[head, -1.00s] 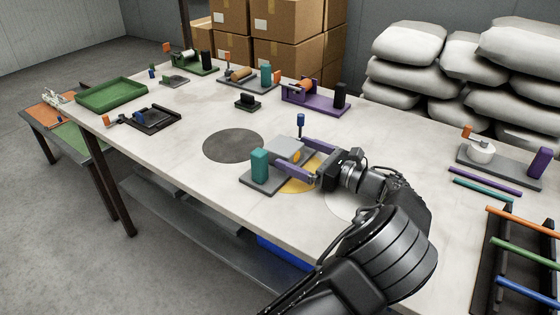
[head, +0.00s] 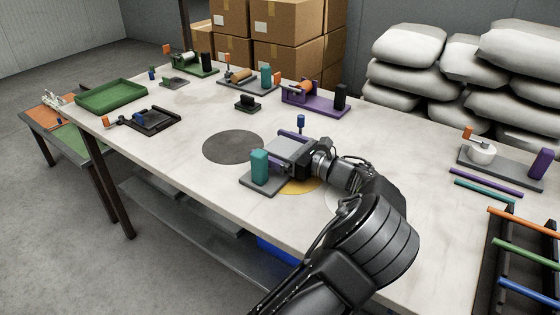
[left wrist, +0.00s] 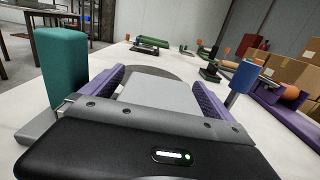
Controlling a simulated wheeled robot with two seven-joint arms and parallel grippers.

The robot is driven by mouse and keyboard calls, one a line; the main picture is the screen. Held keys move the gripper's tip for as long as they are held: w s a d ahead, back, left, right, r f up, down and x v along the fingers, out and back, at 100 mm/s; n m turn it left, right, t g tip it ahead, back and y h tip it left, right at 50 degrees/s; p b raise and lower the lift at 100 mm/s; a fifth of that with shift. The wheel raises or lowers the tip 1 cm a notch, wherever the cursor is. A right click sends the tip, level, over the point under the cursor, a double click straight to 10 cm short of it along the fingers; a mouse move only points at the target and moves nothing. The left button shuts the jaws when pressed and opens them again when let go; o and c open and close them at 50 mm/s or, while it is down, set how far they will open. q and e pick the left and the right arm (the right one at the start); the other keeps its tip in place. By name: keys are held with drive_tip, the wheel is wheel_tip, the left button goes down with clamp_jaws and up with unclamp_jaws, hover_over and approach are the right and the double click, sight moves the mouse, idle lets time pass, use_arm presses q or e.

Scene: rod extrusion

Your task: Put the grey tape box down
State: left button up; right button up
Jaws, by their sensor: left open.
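The grey tape box (head: 289,144) is partly hidden by my left gripper in the head view. It also shows in the left wrist view (left wrist: 160,92), lying between two purple fingers. My left gripper (head: 284,154) is open, with one finger on each side of the box. In the wrist view a gap shows near the left finger; whether either finger touches is unclear. A teal block (head: 259,166) stands on a grey plate (head: 262,186) to the left of the gripper. A blue-topped post (head: 301,121) stands behind it. My right gripper is not in view.
A dark grey disc (head: 233,147) lies on the table just left of the box. A yellow disc (head: 302,187) is partly under the gripper. Further back stand a purple fixture (head: 316,101) and a small dark block (head: 247,103). Coloured rods lie on a rack (head: 505,262) at right.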

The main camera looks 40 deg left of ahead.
sight(274, 142)
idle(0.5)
use_arm(q)
drive_tip(key=c, duration=2.1)
wheel_tip(274, 142, up, 10)
drive_tip(key=shift+r+p, duration=0.1)
drive_tip(key=shift+p, duration=0.9)
